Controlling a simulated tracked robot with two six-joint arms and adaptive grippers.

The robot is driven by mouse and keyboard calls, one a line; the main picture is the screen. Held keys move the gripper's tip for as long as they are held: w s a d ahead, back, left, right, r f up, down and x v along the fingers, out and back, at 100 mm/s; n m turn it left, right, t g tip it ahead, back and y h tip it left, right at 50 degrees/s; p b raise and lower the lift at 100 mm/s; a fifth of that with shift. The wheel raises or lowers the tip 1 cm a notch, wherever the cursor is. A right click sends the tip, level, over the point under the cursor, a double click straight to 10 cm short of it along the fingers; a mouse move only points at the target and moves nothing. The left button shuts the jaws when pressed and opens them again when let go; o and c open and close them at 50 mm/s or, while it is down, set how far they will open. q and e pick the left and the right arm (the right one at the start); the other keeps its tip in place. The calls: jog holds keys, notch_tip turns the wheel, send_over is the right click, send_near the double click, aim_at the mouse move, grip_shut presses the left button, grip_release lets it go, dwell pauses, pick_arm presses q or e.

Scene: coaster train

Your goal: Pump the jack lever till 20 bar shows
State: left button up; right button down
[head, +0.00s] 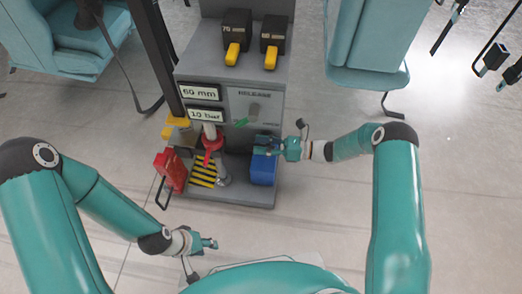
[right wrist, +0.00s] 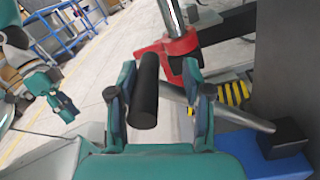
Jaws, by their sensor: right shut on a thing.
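The jack has a red head (head: 212,145) on a silver post and stands above a yellow-and-black striped plate (head: 204,173). My right gripper (head: 268,146) is over the blue block (head: 263,170), right of the jack. In the right wrist view its fingers are shut on the black grip (right wrist: 146,92) of the jack lever. A silver rod (right wrist: 232,116) runs behind the fingers to a black piece on the blue block. The pressure display (head: 206,114) appears to read 10 bar. My left gripper (head: 212,244) is low at front left, away from the jack; its finger gap is unclear.
The display above (head: 200,92) reads 60 mm. A panel marked RELEASE (head: 254,106) is beside it. Two black units with yellow handles (head: 232,54) are on top. A red can-like object (head: 169,170) stands left. Teal seats (head: 368,50) flank the cart. The front floor is clear.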

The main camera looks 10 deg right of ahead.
jog(key=shift+w+f, duration=0.2)
jog(key=shift+w, duration=0.2)
jog(key=c, duration=1)
grip_release()
jog(key=o, duration=0.8)
jog(key=shift+f, duration=0.15)
jog(key=shift+c, duration=0.2)
jog(key=shift+d, duration=0.15)
jog(key=v, duration=1.1)
jog(key=shift+s+d, duration=0.2)
jog(key=shift+d, duration=0.15)
